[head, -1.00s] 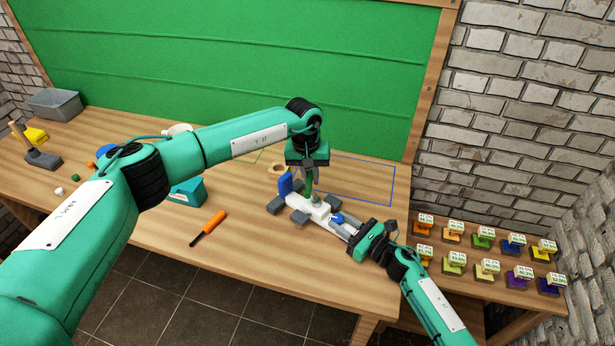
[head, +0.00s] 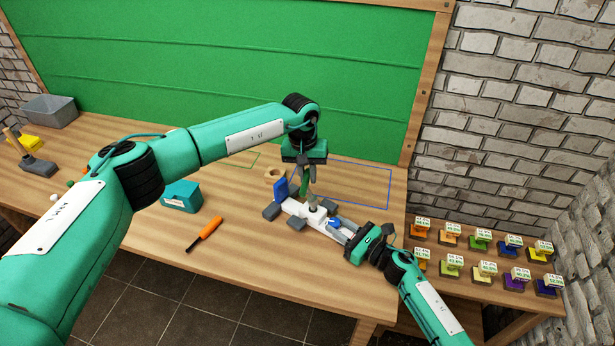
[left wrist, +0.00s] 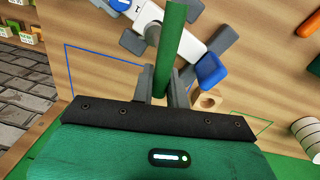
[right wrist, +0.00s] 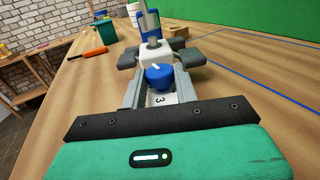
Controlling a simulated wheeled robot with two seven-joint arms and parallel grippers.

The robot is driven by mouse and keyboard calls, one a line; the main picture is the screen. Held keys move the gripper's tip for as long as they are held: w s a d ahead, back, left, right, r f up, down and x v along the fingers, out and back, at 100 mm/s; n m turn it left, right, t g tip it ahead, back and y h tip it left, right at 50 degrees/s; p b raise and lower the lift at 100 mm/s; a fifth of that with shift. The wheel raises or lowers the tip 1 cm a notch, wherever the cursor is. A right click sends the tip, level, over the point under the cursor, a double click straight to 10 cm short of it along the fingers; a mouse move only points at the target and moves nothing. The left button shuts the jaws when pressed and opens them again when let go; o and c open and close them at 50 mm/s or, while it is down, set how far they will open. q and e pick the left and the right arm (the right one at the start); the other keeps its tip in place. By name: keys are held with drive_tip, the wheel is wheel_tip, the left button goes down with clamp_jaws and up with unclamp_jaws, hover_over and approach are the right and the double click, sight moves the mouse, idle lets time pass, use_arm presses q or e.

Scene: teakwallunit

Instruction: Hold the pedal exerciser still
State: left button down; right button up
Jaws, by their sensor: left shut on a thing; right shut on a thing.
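The pedal exerciser (head: 296,207) lies on the wooden bench, a white body with grey feet, a blue upright part and a blue knob (right wrist: 159,76). My right gripper (head: 352,245) is shut on its near right end, beside a face marked 3 in the right wrist view. My left gripper (head: 306,178) is above the exerciser, shut on a green rod (left wrist: 172,45). The rod points down toward the white body near a grey socket (head: 314,212). I cannot tell whether the rod is joined to it.
An orange screwdriver (head: 206,233) and a teal box (head: 181,196) lie to the left. A wooden ring (head: 273,174) sits behind the exerciser. A blue outline (head: 388,188) marks clear bench at the right. Several coloured blocks with labels (head: 484,239) stand on a lower right shelf.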

use_arm(q)
drive_tip(key=shift+r, duration=1.15)
use_arm(e)
drive_tip(key=o, duration=0.7)
drive_tip(key=shift+r, duration=0.1)
drive_tip(key=shift+r, duration=0.65)
drive_tip(key=o, duration=1.1)
drive_tip(key=shift+o, duration=0.2)
drive_tip(key=shift+d, duration=0.1)
